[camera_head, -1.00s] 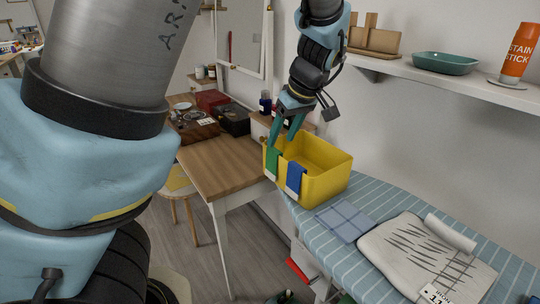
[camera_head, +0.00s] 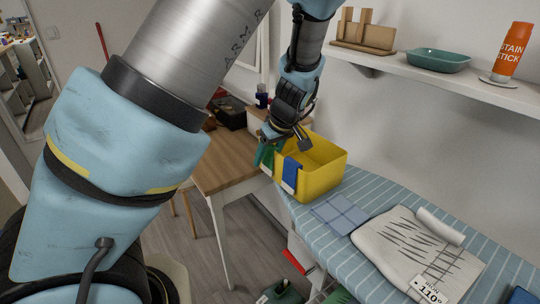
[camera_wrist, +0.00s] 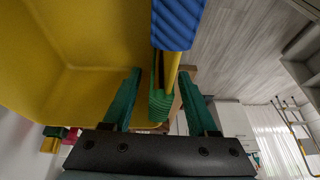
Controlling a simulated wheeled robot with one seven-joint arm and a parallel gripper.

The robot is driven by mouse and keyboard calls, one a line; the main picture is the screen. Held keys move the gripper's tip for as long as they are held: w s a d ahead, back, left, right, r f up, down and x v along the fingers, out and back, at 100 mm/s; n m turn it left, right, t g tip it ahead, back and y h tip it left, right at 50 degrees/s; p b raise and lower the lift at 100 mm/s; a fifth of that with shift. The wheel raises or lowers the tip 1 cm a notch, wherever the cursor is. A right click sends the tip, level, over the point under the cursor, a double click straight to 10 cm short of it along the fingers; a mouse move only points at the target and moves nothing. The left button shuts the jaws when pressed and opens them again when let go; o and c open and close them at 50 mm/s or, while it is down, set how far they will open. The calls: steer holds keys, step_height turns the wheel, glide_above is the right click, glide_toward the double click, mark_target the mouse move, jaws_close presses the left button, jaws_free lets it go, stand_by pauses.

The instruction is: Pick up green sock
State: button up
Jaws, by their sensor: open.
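The green sock (camera_head: 268,164) hangs over the left end of the yellow bin's rim, mostly hidden behind my gripper in the head view. In the wrist view the green sock (camera_wrist: 159,104) lies between the two teal fingers, draped over the bin wall. My gripper (camera_head: 267,154) is open around the sock, one finger on each side of the wall. The fingers of my gripper (camera_wrist: 161,72) show apart in the wrist view; I cannot tell whether they touch the sock. The yellow bin (camera_head: 325,172) stands upright on the striped board.
A blue sock (camera_head: 291,173) hangs on the same rim, right of the green one; the blue sock (camera_wrist: 178,22) is close to my fingers. The striped board (camera_head: 385,196) holds folded cloths. A wooden table (camera_head: 225,160) stands left of the bin. A wall shelf (camera_head: 480,86) is at the upper right.

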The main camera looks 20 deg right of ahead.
jaws_close()
stand_by(0.3)
